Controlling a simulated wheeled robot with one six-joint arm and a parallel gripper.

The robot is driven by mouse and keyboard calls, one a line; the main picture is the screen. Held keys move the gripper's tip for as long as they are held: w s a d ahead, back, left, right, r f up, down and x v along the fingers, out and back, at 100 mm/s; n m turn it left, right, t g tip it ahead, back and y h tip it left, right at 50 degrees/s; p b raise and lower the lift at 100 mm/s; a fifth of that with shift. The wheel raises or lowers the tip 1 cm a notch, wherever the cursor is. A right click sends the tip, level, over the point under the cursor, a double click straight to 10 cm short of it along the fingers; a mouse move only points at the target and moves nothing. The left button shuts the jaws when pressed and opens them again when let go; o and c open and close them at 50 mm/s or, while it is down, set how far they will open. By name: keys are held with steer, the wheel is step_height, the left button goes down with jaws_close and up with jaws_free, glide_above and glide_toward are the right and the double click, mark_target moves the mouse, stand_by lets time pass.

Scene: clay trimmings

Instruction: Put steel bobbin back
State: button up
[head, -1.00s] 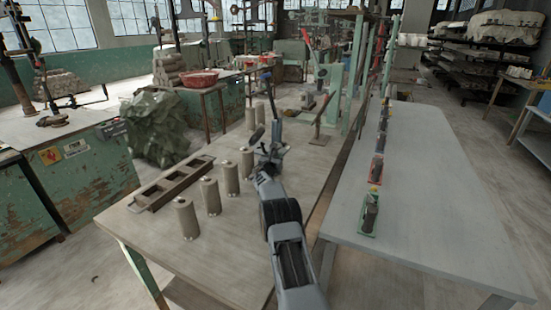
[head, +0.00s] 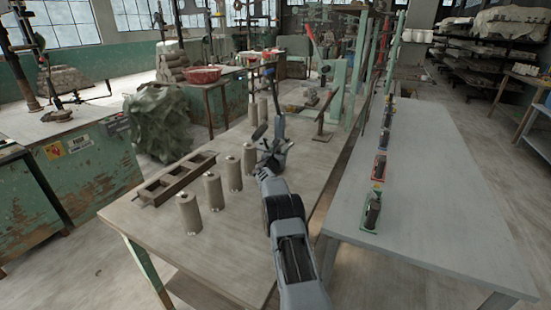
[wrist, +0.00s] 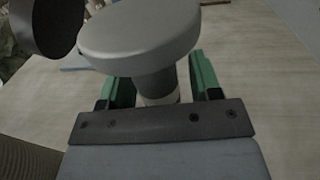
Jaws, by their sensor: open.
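In the wrist view a light grey, steel-looking bobbin (wrist: 140,28) with a wide round top and narrower body stands between the two green fingers of my gripper (wrist: 165,85). The fingers are open, one on each side of its lower body; contact cannot be told. Its lower end is hidden behind the gripper's dark plate. In the head view my gripper (head: 272,150) is low over the table, right of a row of beige spools, and the bobbin there is small and hard to make out. A dark round-topped piece (wrist: 45,25) is close on its left.
Several beige spools (head: 189,213) stand in a row on the wooden table (head: 225,245). A low rack with three compartments (head: 172,180) lies left of them. A grey table (head: 430,220) on the right bears a line of small tools. The front of the wooden table is clear.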

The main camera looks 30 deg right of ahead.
steer(key=shift+s+a+b, duration=0.3)
steer(key=shift+s+a, duration=0.05)
steer(key=shift+a, duration=0.1)
steer(key=b+v, duration=0.1)
steer(key=v, duration=0.9)
steer(key=shift+s+a, duration=0.25)
steer(key=shift+a, duration=0.05)
steer(key=s+a+r+m+g+y, duration=0.1)
steer(key=s+a+r+m+g, duration=0.2)
steer(key=s+m, duration=0.4)
steer(key=s+a+r+m+g+y, duration=0.1)
steer(key=s+a+r+m+g, duration=0.1)
steer(key=s+a+m+g, duration=0.35)
steer(key=s+a+f+m+y, duration=0.1)
steer(key=s+a+m+y, duration=0.3)
steer(key=s+a, duration=0.2)
steer(key=s+a+f+m+y, duration=0.1)
steer(key=s+a+m+y, duration=0.3)
steer(key=s+a, duration=0.3)
steer(key=s+a+f+m+y, duration=0.1)
steer(key=s+a+m+y, duration=0.3)
steer(key=s, duration=0.7)
steer(key=shift+s+a+f+m+t, duration=0.15)
steer(key=shift+a+m, duration=0.2)
steer(key=shift+a, duration=0.35)
steer(key=shift+s+a+f+m+t, duration=0.15)
steer(key=shift+a+m, duration=0.15)
steer(key=shift+a, duration=0.4)
steer(key=shift+w, duration=0.1)
